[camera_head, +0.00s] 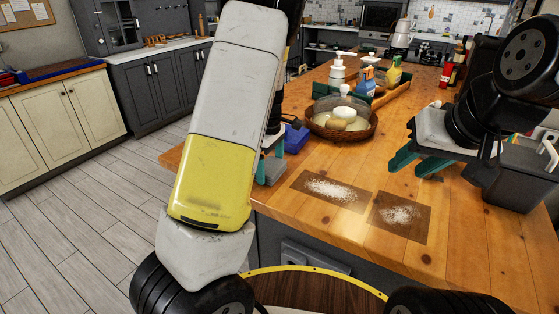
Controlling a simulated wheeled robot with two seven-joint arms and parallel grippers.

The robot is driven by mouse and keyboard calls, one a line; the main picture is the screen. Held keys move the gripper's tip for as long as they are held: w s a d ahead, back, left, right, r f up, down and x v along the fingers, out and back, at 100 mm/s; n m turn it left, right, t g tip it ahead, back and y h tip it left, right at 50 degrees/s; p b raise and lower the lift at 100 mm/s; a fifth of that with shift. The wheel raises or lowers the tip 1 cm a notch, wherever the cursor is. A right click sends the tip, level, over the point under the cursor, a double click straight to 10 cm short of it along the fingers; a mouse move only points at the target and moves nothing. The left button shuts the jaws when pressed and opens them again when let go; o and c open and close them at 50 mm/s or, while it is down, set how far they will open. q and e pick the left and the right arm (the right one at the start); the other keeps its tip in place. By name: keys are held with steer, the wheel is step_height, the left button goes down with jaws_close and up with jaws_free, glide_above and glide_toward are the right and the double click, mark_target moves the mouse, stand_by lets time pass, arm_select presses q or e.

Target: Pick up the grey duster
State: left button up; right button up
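A small grey block (271,172), which looks like the grey duster, is at the left edge of the wooden island top (330,237). My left gripper (271,159) is right at it, with teal fingers showing beside and above it. My forearm hides most of this gripper, so I cannot tell whether the fingers are closed on the block. My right gripper (416,163) is over the right part of the island, its teal fingers apart with nothing seen between them.
A blue object (296,138) is just right of my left gripper. Two brown patches with white powder (334,189) (401,214) lie at the front.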

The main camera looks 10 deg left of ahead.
mark_target(271, 165)
arm_select(q)
steer(key=shift+c, duration=0.7)
steer(key=shift+r, duration=0.1)
step_height(271, 165, up, 4)
steer(key=shift+f, duration=0.2)
steer(key=s+d, duration=0.2)
steer(key=d, duration=0.2)
steer(key=s+d, duration=0.3)
steer(key=d, duration=0.2)
steer(key=s+d+r, duration=0.1)
steer(key=s+d, duration=0.2)
steer(key=d, duration=0.2)
steer(key=shift+r, duration=0.1)
